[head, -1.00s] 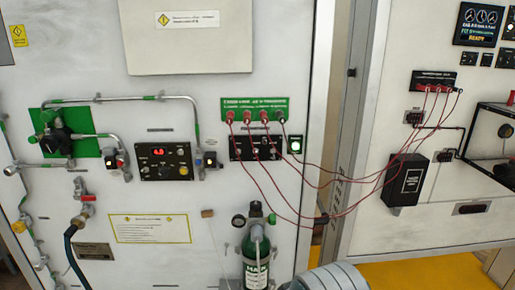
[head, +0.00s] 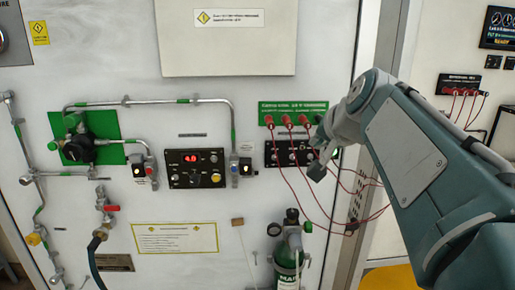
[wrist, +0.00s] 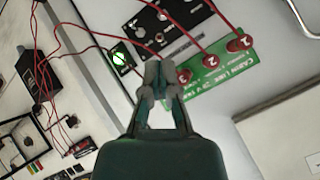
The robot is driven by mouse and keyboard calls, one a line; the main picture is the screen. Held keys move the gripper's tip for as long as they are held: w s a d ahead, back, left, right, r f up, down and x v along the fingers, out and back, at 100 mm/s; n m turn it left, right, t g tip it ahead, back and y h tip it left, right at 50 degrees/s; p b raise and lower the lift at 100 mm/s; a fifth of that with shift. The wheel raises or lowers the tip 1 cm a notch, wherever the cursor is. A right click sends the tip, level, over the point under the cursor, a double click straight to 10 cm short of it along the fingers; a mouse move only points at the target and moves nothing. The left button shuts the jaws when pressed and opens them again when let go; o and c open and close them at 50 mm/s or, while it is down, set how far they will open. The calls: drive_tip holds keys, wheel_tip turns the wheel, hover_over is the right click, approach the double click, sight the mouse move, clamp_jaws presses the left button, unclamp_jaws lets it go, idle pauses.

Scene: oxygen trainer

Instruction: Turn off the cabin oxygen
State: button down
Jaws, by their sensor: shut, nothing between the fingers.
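A green board (head: 293,108) lettered "CABIN LINE" in the wrist view (wrist: 240,66) carries numbered red plugs with red wires. Below it in the head view is a black switch panel (head: 272,155), which also shows in the wrist view (wrist: 152,36). A small switch with a lit green face (wrist: 119,58) sits beside that panel in the wrist view; my arm hides it in the head view. My gripper (head: 320,170) is shut and empty in front of the panel's right end. In the wrist view its fingertips (wrist: 160,72) overlap the green board's edge; contact cannot be told.
A control box (head: 182,181) with a red display reading 4.0 is left of the switch panel. A green cylinder (head: 287,258) stands below. Red wires (head: 292,190) hang near my gripper. A hose (head: 93,255) and pipes (head: 150,103) run at left.

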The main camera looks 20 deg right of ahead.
sight(295, 153)
drive_tip(key=shift+w+d+r, duration=0.15)
drive_tip(key=shift+d+r, duration=0.05)
drive_tip(key=shift+r, duration=0.1)
drive_tip(key=shift+a, duration=0.15)
drive_tip(key=x, duration=1)
drive_tip(key=shift+w+f+t, duration=0.1)
drive_tip(key=shift+t, duration=0.2)
